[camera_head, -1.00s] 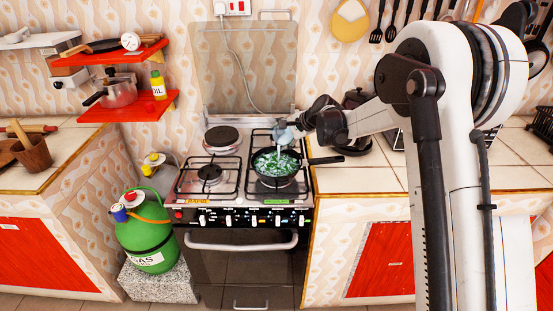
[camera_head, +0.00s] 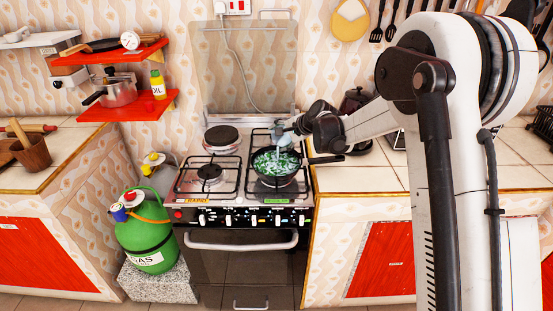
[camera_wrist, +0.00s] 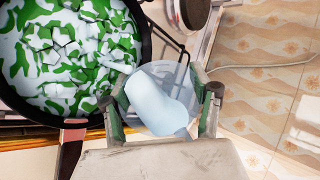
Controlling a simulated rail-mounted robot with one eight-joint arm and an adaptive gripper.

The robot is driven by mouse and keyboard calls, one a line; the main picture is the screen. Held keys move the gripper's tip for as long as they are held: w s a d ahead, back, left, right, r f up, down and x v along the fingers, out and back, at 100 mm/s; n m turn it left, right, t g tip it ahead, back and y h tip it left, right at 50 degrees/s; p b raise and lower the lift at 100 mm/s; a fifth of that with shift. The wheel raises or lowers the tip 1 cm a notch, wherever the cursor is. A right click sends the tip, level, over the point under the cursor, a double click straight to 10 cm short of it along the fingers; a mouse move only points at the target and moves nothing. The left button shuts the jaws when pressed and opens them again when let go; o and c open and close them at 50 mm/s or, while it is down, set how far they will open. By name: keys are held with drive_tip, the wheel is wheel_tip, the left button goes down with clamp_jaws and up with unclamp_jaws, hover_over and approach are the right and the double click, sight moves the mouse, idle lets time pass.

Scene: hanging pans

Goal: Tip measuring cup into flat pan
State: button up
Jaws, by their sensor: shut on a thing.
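The flat pan (camera_head: 265,174) sits on the right front burner, with green and white contents. In the wrist view the pan (camera_wrist: 147,62) fills the upper left, with white pieces over green. My gripper (camera_head: 280,131) is over the pan's back right part. In the wrist view my gripper (camera_wrist: 160,106) is shut on a translucent pale-blue measuring cup (camera_wrist: 158,98), one finger on each side. The cup (camera_head: 285,141) shows small and tilted above the pan. Whether anything remains inside it cannot be told.
The stove (camera_head: 240,196) has a bare left front burner (camera_head: 209,172) and a hotplate (camera_head: 221,136) behind. A dark pot (camera_head: 356,98) stands on the right counter near my arm. A green gas bottle (camera_head: 145,238) stands left of the stove. The left counter is mostly clear.

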drive_tip(key=shift+s+a+r+n+t+b, duration=0.1)
drive_tip(key=shift+s+a+n+t+b, duration=0.2)
drive_tip(key=shift+s+t+b, duration=0.15)
drive_tip(key=shift+s+n+t+h+b, duration=0.25)
drive_tip(key=shift+n+t+h+b, duration=0.15)
drive_tip(key=shift+t+b, duration=0.35)
idle(0.6)
